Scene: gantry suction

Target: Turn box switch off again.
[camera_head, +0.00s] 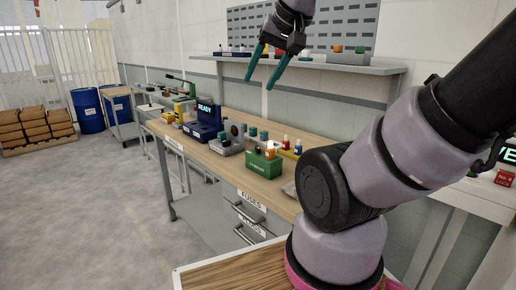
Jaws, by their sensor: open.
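A small green box (263,164) with a label on its front sits near the front edge of the wooden workbench (215,152). An orange, glowing part (270,146) shows on its top. It may be the switch, but it is too small to tell its position. My gripper (260,82) is open and empty, with its two teal fingers pointing down. It hangs well above the bench, in front of the wall shelf, and touches nothing.
A blue box with a READY display (207,120) and a grey device (228,143) stand left of the green box. Several small coloured parts sit near it. A wall shelf (310,64) runs behind. Blue barrels (88,111) stand far left. The grey floor at left is open.

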